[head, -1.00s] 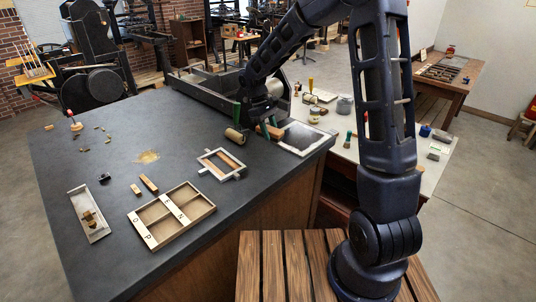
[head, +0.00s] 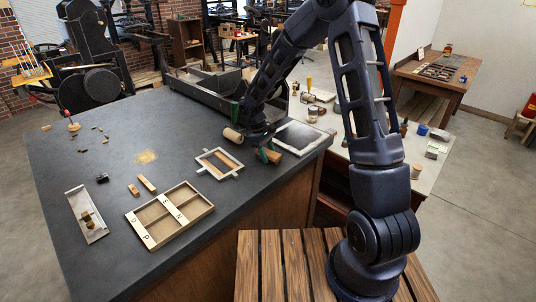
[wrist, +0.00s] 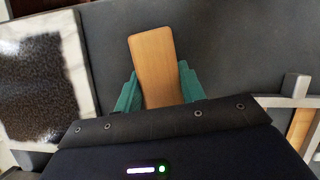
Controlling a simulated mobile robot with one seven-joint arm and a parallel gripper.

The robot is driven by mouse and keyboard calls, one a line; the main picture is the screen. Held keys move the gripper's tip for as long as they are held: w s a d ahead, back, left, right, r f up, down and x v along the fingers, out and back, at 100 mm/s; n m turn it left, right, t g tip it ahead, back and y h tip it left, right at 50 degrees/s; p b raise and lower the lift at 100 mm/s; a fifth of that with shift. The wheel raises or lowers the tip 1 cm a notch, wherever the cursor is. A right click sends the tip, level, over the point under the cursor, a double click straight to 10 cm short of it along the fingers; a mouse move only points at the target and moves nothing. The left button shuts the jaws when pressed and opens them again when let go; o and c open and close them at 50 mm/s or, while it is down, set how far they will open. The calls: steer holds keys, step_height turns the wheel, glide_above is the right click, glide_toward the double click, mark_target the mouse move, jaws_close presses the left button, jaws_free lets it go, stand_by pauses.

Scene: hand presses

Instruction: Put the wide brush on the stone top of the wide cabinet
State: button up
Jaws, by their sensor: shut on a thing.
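My gripper (head: 267,150) is shut on a tan wooden piece, which looks like the wide brush (head: 273,157). In the wrist view the green fingers (wrist: 158,90) clasp both sides of its flat wooden body (wrist: 152,52); no bristles show. The dark stone top (head: 105,150) of the wide cabinet lies beneath the brush. The brush is low over the stone's right part, between the inked slab and a small frame. I cannot tell whether it touches the stone.
A white-edged inked slab (head: 303,136) is just right of my gripper; a small frame (head: 218,172) is to the left. A tan roller-like cylinder (head: 232,136) lies behind. A divided wooden tray (head: 205,207) sits nearer the front. The stone's left middle is mostly clear.

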steer(key=shift+f, duration=0.1)
steer(key=o, duration=1)
steer(key=v, duration=1.1)
steer(key=shift+r, duration=0.3)
steer(key=shift+a+r, duration=0.15)
steer(key=shift+r, duration=0.2)
